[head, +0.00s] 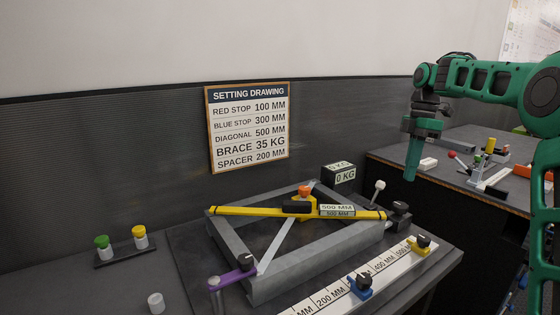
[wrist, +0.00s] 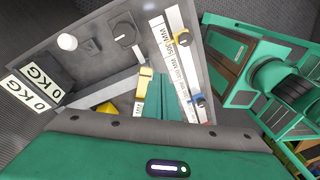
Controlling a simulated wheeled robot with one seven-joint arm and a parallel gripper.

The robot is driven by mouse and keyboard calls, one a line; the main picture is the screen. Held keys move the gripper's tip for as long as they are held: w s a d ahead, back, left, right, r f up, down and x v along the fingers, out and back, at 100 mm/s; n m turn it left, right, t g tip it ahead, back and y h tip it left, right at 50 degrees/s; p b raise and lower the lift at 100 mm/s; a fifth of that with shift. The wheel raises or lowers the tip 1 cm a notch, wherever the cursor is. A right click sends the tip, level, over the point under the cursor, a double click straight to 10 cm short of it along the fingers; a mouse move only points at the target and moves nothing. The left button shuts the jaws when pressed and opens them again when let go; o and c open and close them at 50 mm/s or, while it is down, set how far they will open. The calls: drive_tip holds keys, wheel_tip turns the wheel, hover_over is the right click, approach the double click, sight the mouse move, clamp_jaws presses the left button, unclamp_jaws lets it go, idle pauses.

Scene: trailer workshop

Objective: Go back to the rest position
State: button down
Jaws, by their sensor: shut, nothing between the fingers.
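My gripper (head: 410,177) hangs from the green arm at the right of the head view, fingers pointing down and held together with nothing in them. It is in the air above the right end of the workbench, apart from everything. In the wrist view the green fingers (wrist: 165,97) show close together, over the bench with the ruler (wrist: 181,62) beside them.
Below stands a grey frame (head: 285,277) with a yellow bar (head: 250,211) across it. A ruler (head: 317,303) carries a blue stop (head: 360,286) and a yellow stop (head: 418,245). A 0 KG box (head: 340,175) stands behind. Another bench (head: 400,157) is at the right.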

drive_tip(key=s+d+f+m, duration=0.1)
drive_tip(key=s+f+m, duration=0.3)
drive_tip(key=s+m, duration=0.4)
drive_tip(key=s+d+f+m+t, duration=0.1)
drive_tip(key=s+f+m, duration=0.4)
drive_tip(key=s, duration=1.5)
drive_tip(key=s+d+f+m+h, duration=0.1)
drive_tip(key=s+f+m, duration=0.3)
drive_tip(key=s+m, duration=0.7)
drive_tip(key=s+d, duration=0.1)
drive_tip(key=s, duration=0.2)
drive_tip(key=shift+s+f+m+t, duration=0.3)
drive_tip(key=shift+f, duration=0.05)
drive_tip(key=shift+w+f, duration=0.25)
drive_tip(key=shift+w, duration=0.4)
